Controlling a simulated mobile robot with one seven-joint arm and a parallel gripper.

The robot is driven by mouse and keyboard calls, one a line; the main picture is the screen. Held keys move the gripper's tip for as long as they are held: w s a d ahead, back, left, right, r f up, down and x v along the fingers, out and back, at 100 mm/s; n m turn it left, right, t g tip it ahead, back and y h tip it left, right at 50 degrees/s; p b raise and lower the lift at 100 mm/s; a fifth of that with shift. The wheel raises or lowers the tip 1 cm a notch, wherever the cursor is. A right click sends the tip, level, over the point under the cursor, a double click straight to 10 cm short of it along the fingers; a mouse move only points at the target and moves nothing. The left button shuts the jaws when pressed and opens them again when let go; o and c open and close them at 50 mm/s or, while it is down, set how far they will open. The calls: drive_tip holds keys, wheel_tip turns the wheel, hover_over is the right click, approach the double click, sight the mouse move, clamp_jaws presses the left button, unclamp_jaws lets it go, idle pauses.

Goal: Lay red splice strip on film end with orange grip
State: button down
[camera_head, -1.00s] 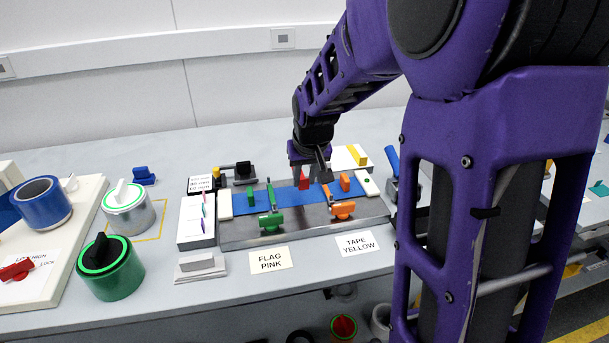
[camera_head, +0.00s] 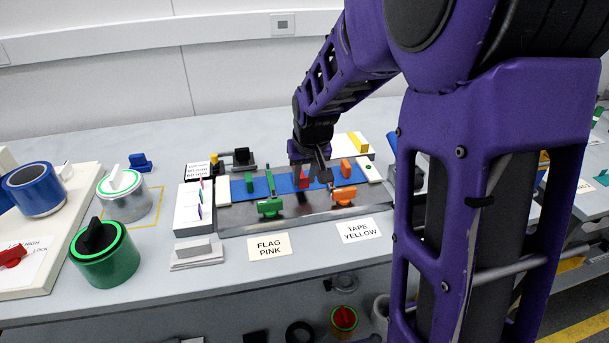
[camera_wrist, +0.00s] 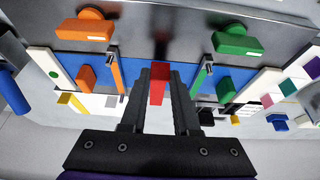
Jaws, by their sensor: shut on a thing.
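My gripper (camera_wrist: 160,88) is shut on the red splice strip (camera_wrist: 157,84), which sticks out between the fingertips. In the head view the red strip (camera_head: 304,184) is over the middle of the blue film (camera_head: 283,184) on the metal plate (camera_head: 240,219). I cannot tell whether it touches the film. The orange grip (camera_head: 347,168) is an upright block just right of the strip, and an orange knob (camera_head: 344,195) stands in front of it. In the wrist view the orange grip (camera_wrist: 87,78) is left of my fingers. The film behind my fingers is hidden.
A green grip (camera_head: 249,182) and green knob (camera_head: 270,207) stand left on the plate. A white block with coloured flags (camera_head: 194,208) is at the plate's left. Cards (camera_head: 361,231) lie in front. Jars (camera_head: 105,257) stand further left.

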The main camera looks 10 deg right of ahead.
drive_tip(key=shift+f, duration=0.2)
drive_tip(key=shift+f+b, duration=0.95)
drive_tip(key=shift+f, duration=0.1)
drive_tip(key=c, duration=0.6)
unclamp_jaws()
drive_tip(key=shift+r, duration=0.1)
drive_tip(key=p+v, duration=1)
drive_tip(key=v, duration=0.7)
drive_tip(key=shift+s+r+p, duration=0.1)
drive_tip(key=shift+r+p, duration=0.1)
drive_tip(key=shift+p, duration=0.15)
